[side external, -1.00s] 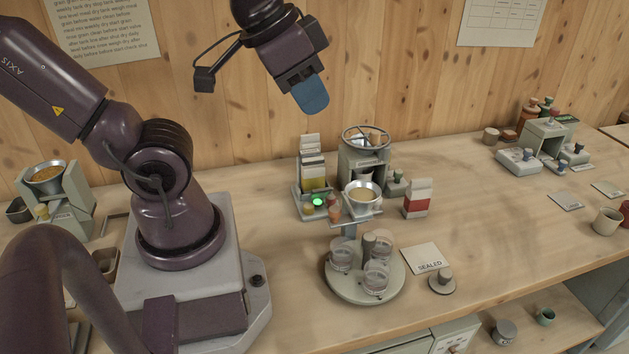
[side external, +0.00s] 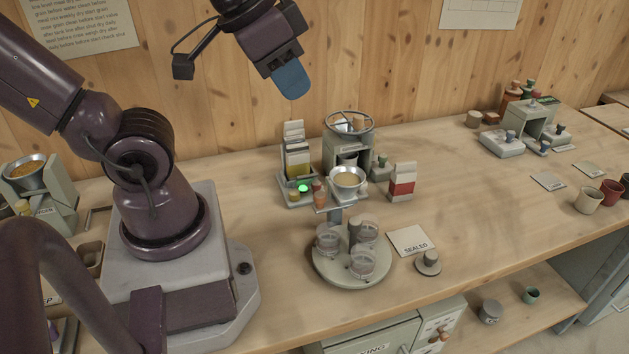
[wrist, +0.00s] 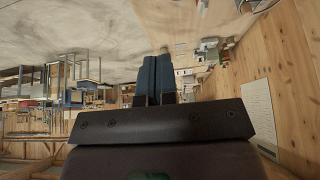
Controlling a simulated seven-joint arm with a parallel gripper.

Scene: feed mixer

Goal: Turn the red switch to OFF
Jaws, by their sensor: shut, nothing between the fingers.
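My gripper (side external: 291,80) has blue fingers, held shut and empty, high above the bench and in front of the wooden wall in the side external view. In the wrist view the two fingers (wrist: 155,78) lie side by side and point away. Below it on the bench stands a small feed mixer (side external: 346,150) with a handwheel on top. A lit green lamp (side external: 304,187) glows at its left front. A small reddish knob (side external: 317,186) stands just right of the lamp. I cannot tell whether it is the red switch, and no OFF mark is readable. My gripper touches none of these.
A red and white carton (side external: 402,183) and a SEALED card (side external: 410,241) are to the right. Another device (side external: 541,118) stands at the far right. The bench between is mostly clear.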

